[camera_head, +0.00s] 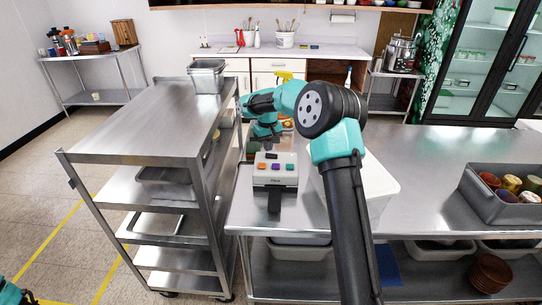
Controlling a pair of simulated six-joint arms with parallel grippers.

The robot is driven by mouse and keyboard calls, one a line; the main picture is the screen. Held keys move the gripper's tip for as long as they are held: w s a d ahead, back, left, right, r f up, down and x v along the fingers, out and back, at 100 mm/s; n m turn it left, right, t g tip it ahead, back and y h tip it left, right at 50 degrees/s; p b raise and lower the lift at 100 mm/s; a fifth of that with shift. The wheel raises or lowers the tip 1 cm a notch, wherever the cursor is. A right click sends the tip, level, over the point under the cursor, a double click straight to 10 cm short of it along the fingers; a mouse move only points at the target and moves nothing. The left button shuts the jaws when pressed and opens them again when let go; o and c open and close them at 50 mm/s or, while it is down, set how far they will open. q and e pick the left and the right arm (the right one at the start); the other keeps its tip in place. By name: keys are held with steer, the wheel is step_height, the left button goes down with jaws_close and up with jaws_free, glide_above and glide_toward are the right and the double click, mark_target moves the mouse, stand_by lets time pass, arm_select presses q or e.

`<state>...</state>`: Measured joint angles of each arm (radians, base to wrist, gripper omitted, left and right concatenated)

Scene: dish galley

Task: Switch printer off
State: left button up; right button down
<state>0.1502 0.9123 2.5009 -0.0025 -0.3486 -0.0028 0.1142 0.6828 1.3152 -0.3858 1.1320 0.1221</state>
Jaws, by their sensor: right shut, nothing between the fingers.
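The printer (275,172) is a small light-grey box on the near left part of the steel counter. Its top carries small coloured buttons, orange, blue and purple among them, and a dark strip (274,200) extends from its front. My right arm reaches over the counter and bends down behind the printer. My right gripper (262,138) is shut and empty just beyond the printer's back edge; whether it touches the printer is unclear. Part of my left arm's end (14,293) shows at the bottom left corner, cut off by the frame, far from the printer.
A steel shelf cart (130,130) stands close left of the counter. A white bin (378,180) stands right of the printer, partly hidden by my right arm. A grey bin (500,205) with several cups is at the right. The counter between the bins is clear.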

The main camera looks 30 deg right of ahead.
mark_target(268, 155)
steer(key=shift+f, duration=1.35)
stand_by(1.6)
steer(key=shift+r, duration=3.55)
